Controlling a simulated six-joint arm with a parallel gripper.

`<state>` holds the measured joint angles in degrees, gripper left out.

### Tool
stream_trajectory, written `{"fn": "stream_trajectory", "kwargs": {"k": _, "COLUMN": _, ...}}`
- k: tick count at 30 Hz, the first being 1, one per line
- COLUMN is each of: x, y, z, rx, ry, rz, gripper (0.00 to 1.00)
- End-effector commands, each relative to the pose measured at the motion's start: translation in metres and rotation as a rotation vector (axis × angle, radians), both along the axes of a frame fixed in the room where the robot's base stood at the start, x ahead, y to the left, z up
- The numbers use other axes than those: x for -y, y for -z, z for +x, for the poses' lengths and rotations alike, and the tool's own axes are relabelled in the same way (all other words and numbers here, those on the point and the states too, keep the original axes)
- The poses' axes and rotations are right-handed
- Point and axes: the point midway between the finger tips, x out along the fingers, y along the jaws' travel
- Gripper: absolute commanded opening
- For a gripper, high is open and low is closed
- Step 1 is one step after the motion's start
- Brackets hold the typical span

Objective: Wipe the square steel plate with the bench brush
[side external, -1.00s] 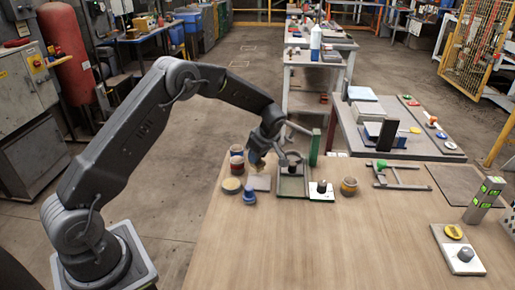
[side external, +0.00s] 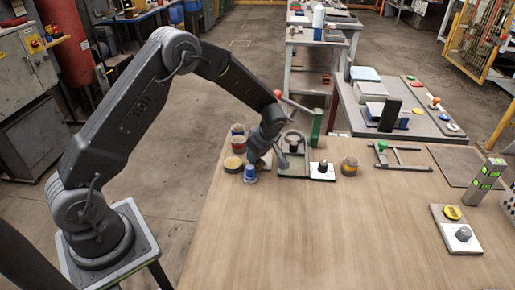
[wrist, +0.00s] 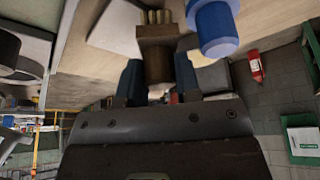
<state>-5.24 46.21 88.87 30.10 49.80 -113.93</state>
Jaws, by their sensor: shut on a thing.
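The bench brush (wrist: 157,32) has a brown block and pale bristles. My gripper (wrist: 159,76) is shut on its handle, and the bristles point away from the jaws. The square steel plate (wrist: 115,28) shows as a pale flat patch beside the bristles in the wrist view. The bristles overlap its edge in that view; I cannot tell whether they touch it. In the side view my gripper (side external: 260,158) is low over the plate and hides most of it and the brush.
A blue knobbed object (side external: 250,173) stands close in front of my gripper. A round yellow-topped tin (side external: 232,164) and a red jar (side external: 239,145) stand to its left. A grey tray with a dark-knobbed piece (side external: 293,143) is close on the right. The front of the table is bare.

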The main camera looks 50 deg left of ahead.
Motion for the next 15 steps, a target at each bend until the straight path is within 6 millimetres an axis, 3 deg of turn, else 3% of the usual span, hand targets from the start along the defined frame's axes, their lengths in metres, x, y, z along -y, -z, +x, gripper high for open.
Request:
{"fn": "stream_trajectory", "kwargs": {"k": 2, "x": 0.006, "y": 0.0, "z": -0.006, "rx": -0.003, "ry": 0.002, "rz": 0.0, "gripper": 0.05}}
{"fn": "stream_trajectory", "kwargs": {"k": 5, "x": 0.012, "y": 0.001, "z": 0.0, "rx": -0.001, "ry": 0.002, "rz": 0.0, "gripper": 0.05}}
{"fn": "stream_trajectory", "kwargs": {"k": 15, "x": -0.011, "y": 0.001, "z": 0.023, "rx": 0.0, "ry": -0.002, "rz": -0.001, "gripper": 0.05}}
